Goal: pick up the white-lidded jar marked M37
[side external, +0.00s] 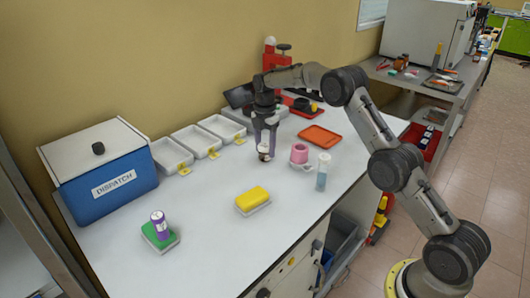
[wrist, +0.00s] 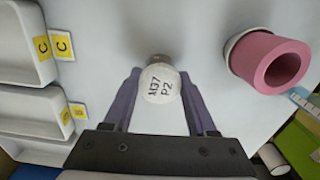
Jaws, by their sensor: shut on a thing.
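The white-lidded jar (wrist: 160,84) is between my gripper's fingers in the wrist view. Black lettering on its lid reads like M37 with P2 below, the first character unclear. My gripper (wrist: 160,92) is shut on the jar, one purple-grey finger on each side. In the side view, my gripper (side external: 264,148) points down over the white bench with the jar (side external: 263,154) low between its fingertips. I cannot tell whether the jar touches the bench. The fingers hide much of its body.
A pink ring-shaped piece (side external: 299,153) and a clear bottle (side external: 322,171) stand to the right. White trays (side external: 172,157) with yellow tags line the wall beside the blue DISPATCH box (side external: 108,182). A yellow sponge (side external: 253,198), a purple-labelled jar (side external: 159,224) and an orange tray (side external: 320,136) are nearby.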

